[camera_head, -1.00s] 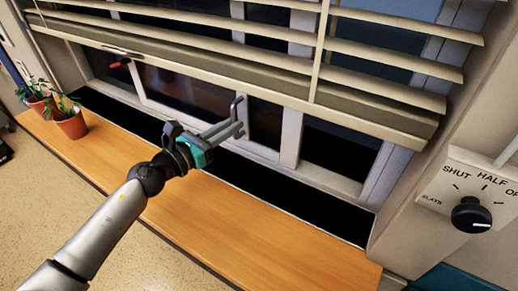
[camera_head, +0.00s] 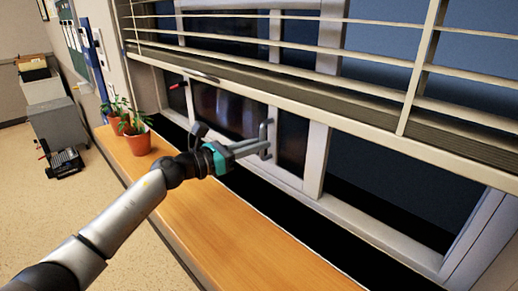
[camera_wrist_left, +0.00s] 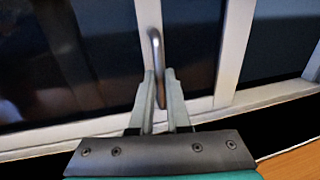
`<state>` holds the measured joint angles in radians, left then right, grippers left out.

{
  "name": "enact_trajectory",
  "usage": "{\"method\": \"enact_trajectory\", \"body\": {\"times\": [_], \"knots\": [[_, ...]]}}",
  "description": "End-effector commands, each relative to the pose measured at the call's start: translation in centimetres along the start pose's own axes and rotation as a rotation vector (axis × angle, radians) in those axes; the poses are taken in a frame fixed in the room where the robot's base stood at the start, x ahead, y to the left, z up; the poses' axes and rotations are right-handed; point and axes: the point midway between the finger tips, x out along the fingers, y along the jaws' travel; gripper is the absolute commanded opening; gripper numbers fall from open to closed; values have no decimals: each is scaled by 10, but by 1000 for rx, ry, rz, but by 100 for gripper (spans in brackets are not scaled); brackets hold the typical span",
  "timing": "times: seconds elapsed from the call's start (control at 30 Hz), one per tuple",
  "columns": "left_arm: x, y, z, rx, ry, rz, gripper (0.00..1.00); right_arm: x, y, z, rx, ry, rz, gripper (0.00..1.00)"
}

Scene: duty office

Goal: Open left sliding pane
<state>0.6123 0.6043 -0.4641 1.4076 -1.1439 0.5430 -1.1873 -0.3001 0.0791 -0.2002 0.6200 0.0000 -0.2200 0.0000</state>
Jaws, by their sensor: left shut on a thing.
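The window has a light frame with dark glass panes. A grey metal bar handle (camera_head: 266,132) stands on an upright between the left pane (camera_head: 225,108) and a narrow dark section to its right. My left gripper (camera_head: 262,150) reaches it over the sill and is shut on the handle. In the left wrist view the two fingers (camera_wrist_left: 159,90) close around the lower part of the upright handle (camera_wrist_left: 155,48). My right gripper is not in view. I cannot tell how far the pane stands open.
Lowered blinds (camera_head: 310,90) hang across the upper window, above my left gripper. Two potted plants (camera_head: 137,139) stand at the left end of the wooden sill (camera_head: 245,230). A red-tipped lever (camera_head: 177,86) sits on the frame at left. Open floor (camera_head: 50,205) lies at left.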

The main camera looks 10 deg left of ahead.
Motion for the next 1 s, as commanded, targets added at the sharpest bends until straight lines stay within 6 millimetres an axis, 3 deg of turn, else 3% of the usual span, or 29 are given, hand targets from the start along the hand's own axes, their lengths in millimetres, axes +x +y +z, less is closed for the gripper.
{"method": "enact_trajectory", "body": {"times": [0.17, 0.2, 0.43, 0.77, 1.0], "knots": [[-1, 2, 0, 1, 2, 5, 0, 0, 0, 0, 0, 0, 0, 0], [-1, 2, 0, 2, 2, 5, 17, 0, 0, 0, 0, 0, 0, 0], [0, 1, 0, 1, 2, 3, 43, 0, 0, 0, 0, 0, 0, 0], [-3, 0, -1, 1, 2, 2, 44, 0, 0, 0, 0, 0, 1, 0], [-37, 1, -3, 2, 5, 3, 44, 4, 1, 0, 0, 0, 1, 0]]}}
